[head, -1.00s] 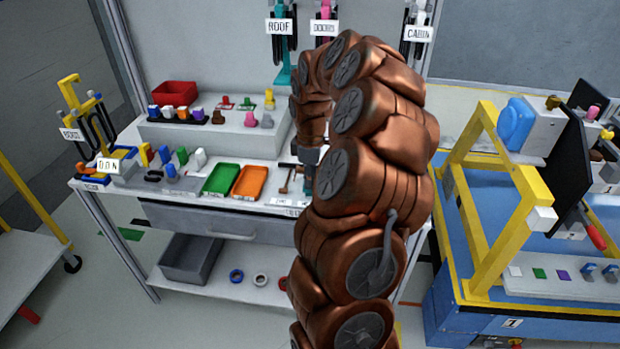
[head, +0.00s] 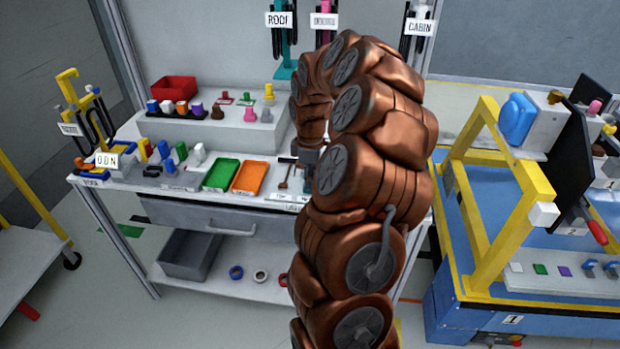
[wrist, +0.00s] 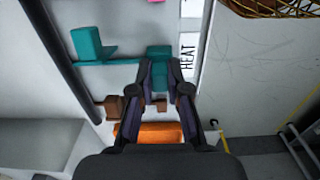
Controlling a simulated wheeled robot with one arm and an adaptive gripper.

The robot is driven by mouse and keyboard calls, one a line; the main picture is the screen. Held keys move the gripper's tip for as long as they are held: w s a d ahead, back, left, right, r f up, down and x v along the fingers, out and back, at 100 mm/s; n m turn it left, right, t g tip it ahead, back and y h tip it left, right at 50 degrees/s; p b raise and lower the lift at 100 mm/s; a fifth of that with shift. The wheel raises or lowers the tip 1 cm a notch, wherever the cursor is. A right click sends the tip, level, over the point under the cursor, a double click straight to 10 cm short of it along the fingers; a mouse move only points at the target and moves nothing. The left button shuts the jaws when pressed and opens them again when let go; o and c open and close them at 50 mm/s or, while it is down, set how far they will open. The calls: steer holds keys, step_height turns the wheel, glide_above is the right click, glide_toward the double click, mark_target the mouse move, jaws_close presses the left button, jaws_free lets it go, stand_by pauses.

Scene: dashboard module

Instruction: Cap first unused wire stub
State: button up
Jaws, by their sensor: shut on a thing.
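In the wrist view, my gripper (wrist: 162,68) points at the parts table, with its two dark fingers close together around a small teal block (wrist: 160,52). The block is at the fingertips beside a label reading HEAT (wrist: 187,57). I cannot tell whether it is clear of the surface. In the head view my copper-coloured arm hides most of the gripper. The dashboard module (head: 558,165) is at the right on a yellow frame (head: 482,215). I cannot make out the wire stub.
The parts table holds a green tray (head: 221,174), an orange tray (head: 250,177), several coloured connectors and a raised step. Wire racks labelled ROOF (head: 279,19) and CABIN (head: 418,27) hang behind. A blue cart (head: 450,290) carries the module frame.

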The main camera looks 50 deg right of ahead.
steer(key=shift+f, duration=0.2)
steer(key=o, duration=0.8)
steer(key=shift+r, duration=0.1)
step_height(320, 180, up, 12)
steer(key=shift+f, duration=0.1)
stand_by(0.6)
